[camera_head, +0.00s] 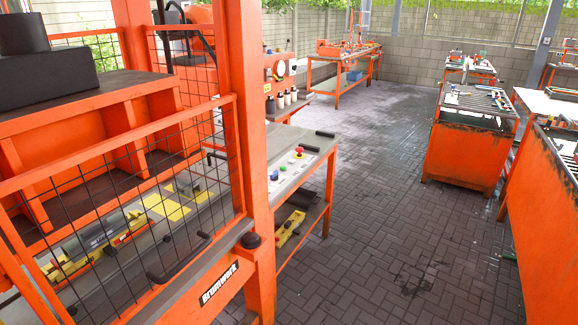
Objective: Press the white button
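A light control panel (291,170) lies on the grey bench top just right of the orange post, near the middle of the view. It carries several small buttons. A red button (299,150) sits toward its far end and a blue one (274,176) toward its near left end. The buttons are too small for me to pick out a white one surely against the pale panel. Neither of my grippers is in view.
An orange machine frame with wire mesh (120,180) fills the left side. Orange workbenches (465,150) stand at the right, and another bench (340,85) stands behind. The dark paved floor (400,240) between them is clear.

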